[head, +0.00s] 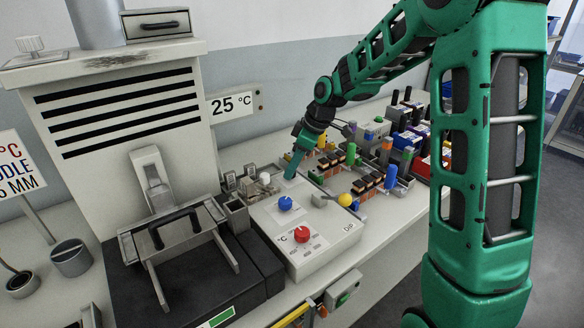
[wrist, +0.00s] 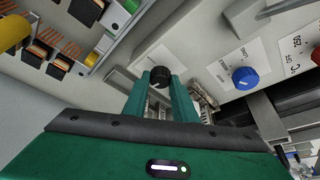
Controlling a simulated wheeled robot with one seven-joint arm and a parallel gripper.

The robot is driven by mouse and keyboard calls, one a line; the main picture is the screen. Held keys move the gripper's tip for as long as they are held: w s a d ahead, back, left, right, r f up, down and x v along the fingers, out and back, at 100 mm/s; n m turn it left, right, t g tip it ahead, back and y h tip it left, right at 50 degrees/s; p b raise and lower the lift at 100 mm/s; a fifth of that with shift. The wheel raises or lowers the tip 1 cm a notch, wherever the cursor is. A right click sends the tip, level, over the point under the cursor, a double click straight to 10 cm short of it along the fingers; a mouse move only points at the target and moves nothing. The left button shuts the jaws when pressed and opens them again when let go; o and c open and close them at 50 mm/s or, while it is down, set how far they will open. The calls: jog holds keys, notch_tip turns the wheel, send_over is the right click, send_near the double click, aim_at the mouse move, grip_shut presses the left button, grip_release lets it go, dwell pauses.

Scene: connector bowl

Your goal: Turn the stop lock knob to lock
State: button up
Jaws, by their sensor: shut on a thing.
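My gripper (head: 291,172) reaches down to the far end of the white control box (head: 338,235). In the wrist view, its two green fingers are shut on a small round black knob (wrist: 160,77). Any label beside this knob is hidden, so I cannot read its setting. In the head view the black knob is hidden by my gripper. A blue knob (head: 285,203) sits on a white label nearer the front of the box, and also shows to the right of my fingers in the wrist view (wrist: 245,78).
A red knob (head: 302,235) with a temperature label is at the box's front. A yellow ball-shaped part (head: 344,199) stands at the box's right edge. Several coloured connectors (head: 370,180) crowd the bench to the right. A metal frame (head: 178,240) stands at left.

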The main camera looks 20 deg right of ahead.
jog(key=m+t+h, duration=0.1)
jog(key=m, duration=0.3)
jog(key=shift+a+r, duration=0.1)
jog(key=m+t+h, duration=0.1)
jog(key=m, duration=0.3)
jog(key=shift+a, duration=0.1)
jog(key=m+h, duration=0.2)
jog(key=m, duration=0.2)
jog(key=shift+a, duration=0.15)
jog(key=shift+a+m+h, duration=0.1)
jog(key=shift+m+h, duration=0.7)
jog(key=shift+m, duration=1.4)
jog(key=o, duration=0.9)
jog(key=shift+o, duration=0.7)
